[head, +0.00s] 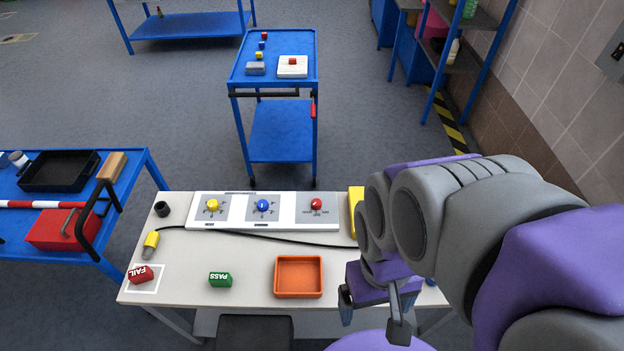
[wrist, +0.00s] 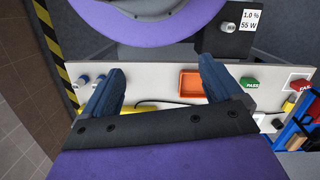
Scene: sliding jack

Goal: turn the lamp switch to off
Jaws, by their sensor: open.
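A white panel (head: 290,223) lies along the back of the bench. It carries a yellow knob (head: 212,205), a blue knob (head: 262,205) and a red knob (head: 316,204), each on its own plate. The printed labels are too small to read, so I cannot tell which is the lamp switch. My gripper (head: 372,312) is open and empty over the right front of the bench, to the right of and nearer than the panel. In the wrist view its two fingers (wrist: 160,82) are spread apart, and the gripper body hides most of the panel.
On the bench (head: 190,270) are an orange tray (head: 298,277), a green PASS block (head: 220,279), a red FAIL block (head: 140,274), a yellow corded item (head: 151,241) and a partly hidden yellow box (head: 356,207). Blue carts (head: 282,130) stand behind and left.

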